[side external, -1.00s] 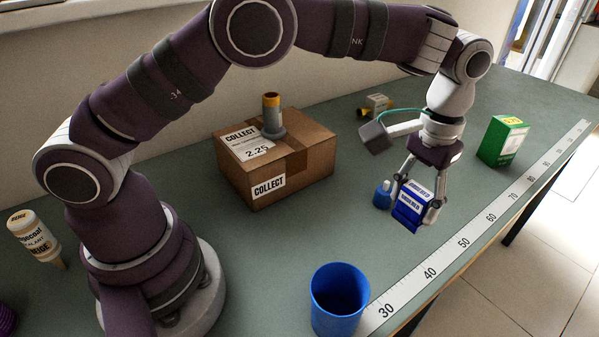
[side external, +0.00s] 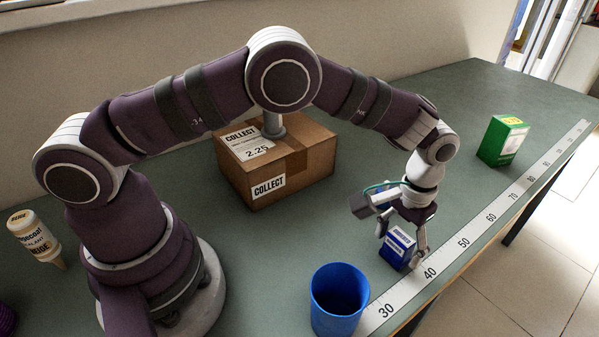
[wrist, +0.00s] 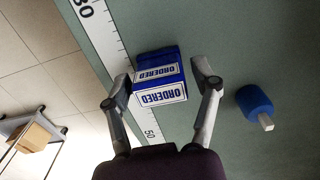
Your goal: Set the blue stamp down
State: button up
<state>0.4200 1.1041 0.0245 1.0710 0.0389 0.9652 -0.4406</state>
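The blue stamp (side external: 397,247), a blue block with white "ORDERED" labels, stands on the green bench top just inside the ruler strip. It also shows in the wrist view (wrist: 160,75), between the fingers. My gripper (side external: 401,246) is low around the stamp, one finger on each side. In the wrist view my gripper (wrist: 162,75) shows a small gap between the right finger and the stamp, and the left finger is very close to its side. The fingers look opened around it.
A blue cup (side external: 338,298) stands to the left, near the front edge. A blue bottle (wrist: 255,102) is to the right in the wrist view. A cardboard box (side external: 290,170) stands behind, a green box (side external: 502,140) at far right. The ruler strip (side external: 462,243) lines the front edge.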

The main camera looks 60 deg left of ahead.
aim_at(401, 237)
jog(key=shift+o, duration=0.2)
jog(key=shift+r, duration=0.1)
jog(key=s+a+r+t, duration=0.1)
jog(key=s+a+r, duration=0.15)
jog(key=r, duration=0.75)
jog(key=s+a+r+t, duration=0.1)
jog(key=a+r, duration=0.3)
jog(key=r, duration=0.5)
jog(key=s+a+t, duration=0.3)
jog(key=s+a, duration=0.4)
jog(key=s, duration=0.5)
jog(key=shift+a+f+t, duration=0.2)
jog(key=shift+a+t, duration=0.05)
jog(key=shift+t, duration=0.05)
